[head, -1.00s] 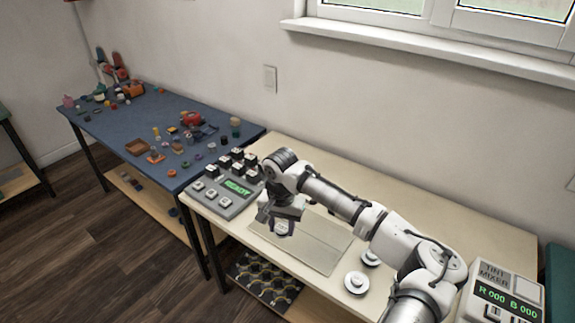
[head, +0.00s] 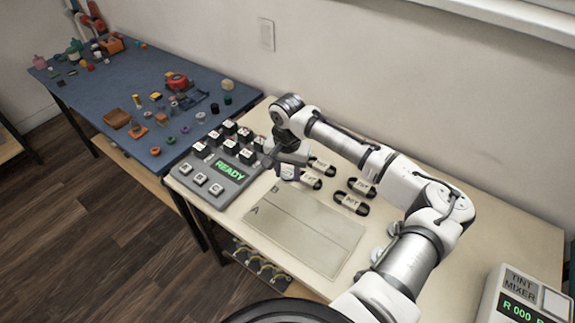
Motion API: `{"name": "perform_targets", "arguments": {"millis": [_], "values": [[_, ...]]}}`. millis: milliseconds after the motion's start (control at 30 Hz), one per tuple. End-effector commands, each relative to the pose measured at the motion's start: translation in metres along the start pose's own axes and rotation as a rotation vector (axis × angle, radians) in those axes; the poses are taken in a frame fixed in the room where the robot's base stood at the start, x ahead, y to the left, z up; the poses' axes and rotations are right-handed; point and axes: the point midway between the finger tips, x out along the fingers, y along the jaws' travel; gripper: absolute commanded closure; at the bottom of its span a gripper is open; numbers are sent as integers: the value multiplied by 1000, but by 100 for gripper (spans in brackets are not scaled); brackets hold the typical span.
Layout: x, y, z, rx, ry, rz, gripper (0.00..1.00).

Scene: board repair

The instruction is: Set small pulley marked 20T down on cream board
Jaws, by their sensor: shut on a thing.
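The cream board (head: 312,240) lies flat on the table, with a line across it and the letters A and B at its left. My gripper (head: 289,174) is beyond the board's far edge, near the dark labelled loops. It is shut on a small pale pulley (head: 288,173), held above the table and mostly hidden by the jaws. Its 20T mark cannot be read.
Several dark labelled loops (head: 351,203) lie beyond the board. A grey console (head: 212,176) reading READY stands left of it. Pale round parts (head: 377,256) are partly hidden by my arm. The tint mixer (head: 520,298) stands at front right. The board's surface is clear.

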Motion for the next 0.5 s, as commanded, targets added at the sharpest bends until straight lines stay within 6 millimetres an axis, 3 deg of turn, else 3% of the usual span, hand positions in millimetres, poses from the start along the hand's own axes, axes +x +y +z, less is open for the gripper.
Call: {"name": "perform_targets", "arguments": {"millis": [500], "values": [[65, 1, -1, 1, 2, 2, 85]]}}
